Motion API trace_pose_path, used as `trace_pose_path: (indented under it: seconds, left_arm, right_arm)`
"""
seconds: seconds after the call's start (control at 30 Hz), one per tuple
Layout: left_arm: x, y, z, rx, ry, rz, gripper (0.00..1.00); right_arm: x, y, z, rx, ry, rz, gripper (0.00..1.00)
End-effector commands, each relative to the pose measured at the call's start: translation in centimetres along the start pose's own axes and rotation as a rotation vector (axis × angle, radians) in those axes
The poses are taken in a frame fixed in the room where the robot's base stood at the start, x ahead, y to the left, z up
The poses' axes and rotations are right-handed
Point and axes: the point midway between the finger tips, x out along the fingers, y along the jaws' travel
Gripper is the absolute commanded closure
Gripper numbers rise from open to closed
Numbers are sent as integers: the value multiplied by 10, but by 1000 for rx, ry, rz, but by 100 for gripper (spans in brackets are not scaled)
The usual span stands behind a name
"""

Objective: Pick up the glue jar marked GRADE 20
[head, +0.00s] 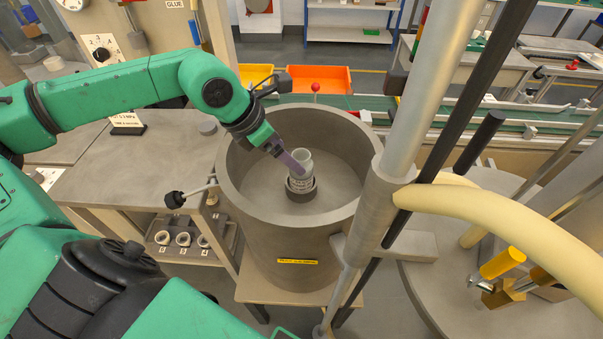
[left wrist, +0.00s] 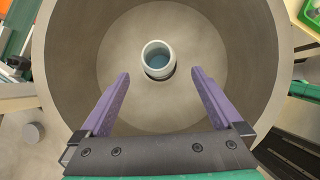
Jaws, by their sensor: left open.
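A pale jar (head: 301,172) stands upright in a dark ring holder (head: 300,190) at the middle of a deep round grey pot (head: 250,215). Its label is too small to read. The left wrist view looks down on the jar (left wrist: 158,56), which is open at the top with bluish content. My left gripper (head: 293,164) reaches over the pot's rim. In the left wrist view the left gripper's (left wrist: 160,75) purple fingers are apart and empty, with the jar just beyond and between their tips, seemingly untouched. My right gripper is not in view.
A metal post (head: 420,100) and a thick cream hose (head: 500,215) stand right of the pot. A grey bench (head: 130,175) is at left, with a lower rack (head: 185,245) of small cups. Orange (head: 318,80) and yellow bins stand behind.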

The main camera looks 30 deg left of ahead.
Motion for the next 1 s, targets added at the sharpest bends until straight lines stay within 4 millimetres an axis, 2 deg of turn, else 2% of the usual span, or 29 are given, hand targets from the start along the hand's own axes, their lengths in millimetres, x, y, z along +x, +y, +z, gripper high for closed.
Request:
trace_pose_path:
  seconds: [0.13, 0.3, 0.57, 0.7, 0.83, 1.0]
  left_arm:
    - [16, 0, -1, -5, 2, -3, 0]
    - [26, 1, 2, -3, -8, -6, 0]
    - [45, 1, 0, -5, -2, -1, 0]
    - [70, 1, -3, -7, -2, -3, 0]
    - [89, 2, -4, -5, -3, 0, 0]
    - [92, 3, -6, -2, 0, 3, 0]
  right_arm:
    - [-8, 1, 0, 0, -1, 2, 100]
    - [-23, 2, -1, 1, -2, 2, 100]
    - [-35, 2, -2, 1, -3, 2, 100]
    - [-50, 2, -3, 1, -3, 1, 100]
    - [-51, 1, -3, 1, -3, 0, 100]
    - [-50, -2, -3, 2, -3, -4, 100]
